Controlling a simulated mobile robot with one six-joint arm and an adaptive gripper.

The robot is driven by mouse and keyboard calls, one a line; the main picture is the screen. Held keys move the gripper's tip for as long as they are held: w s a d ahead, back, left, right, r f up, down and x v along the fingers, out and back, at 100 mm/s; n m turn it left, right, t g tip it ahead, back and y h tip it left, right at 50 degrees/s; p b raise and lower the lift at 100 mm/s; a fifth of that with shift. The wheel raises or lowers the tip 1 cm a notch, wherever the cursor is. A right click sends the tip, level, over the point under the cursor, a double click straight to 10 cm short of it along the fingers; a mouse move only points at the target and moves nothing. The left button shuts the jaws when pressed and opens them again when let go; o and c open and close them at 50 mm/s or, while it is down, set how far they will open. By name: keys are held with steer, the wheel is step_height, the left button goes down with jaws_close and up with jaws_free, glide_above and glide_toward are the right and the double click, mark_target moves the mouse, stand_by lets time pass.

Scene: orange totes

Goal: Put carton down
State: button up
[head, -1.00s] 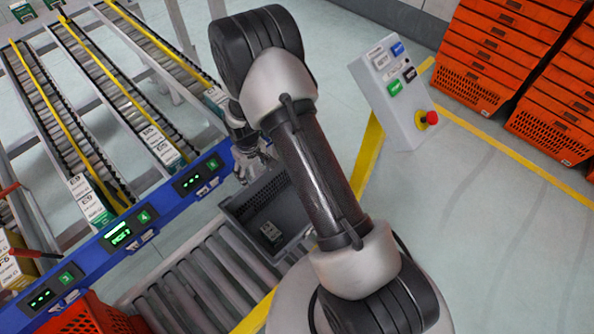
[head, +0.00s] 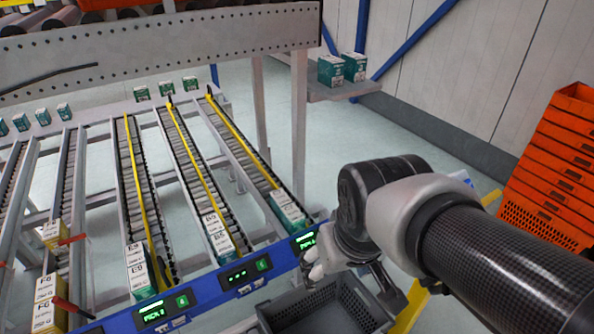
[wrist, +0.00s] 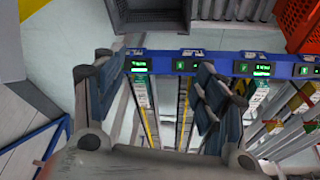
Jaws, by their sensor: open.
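My gripper (head: 316,268) is open above the back edge of a dark grey tote (head: 345,308), near the blue rail. In the wrist view my gripper (wrist: 158,82) shows its two fingers spread wide with nothing between them. The tote also shows at the top of the wrist view (wrist: 150,20). No carton shows in the part of the tote in sight; its near part is cut off by the frame. White-and-green cartons stand in the sloped lanes, among them one marked E9 (head: 139,272), one marked B5 (head: 216,236) and one at the right lane's end (head: 288,212).
The blue rail (head: 205,287) with green displays runs across the lane ends. Yellow-and-white cartons (head: 48,300) stand at the left. Stacked orange totes (head: 560,165) stand at the right. Two green cartons (head: 342,68) sit on a back shelf. Floor between the lanes and wall is clear.

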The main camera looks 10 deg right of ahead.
steer(key=s+r, duration=0.1)
steer(key=s, duration=0.6)
steer(key=shift+s+t, duration=0.25)
steer(key=shift+t, duration=0.05)
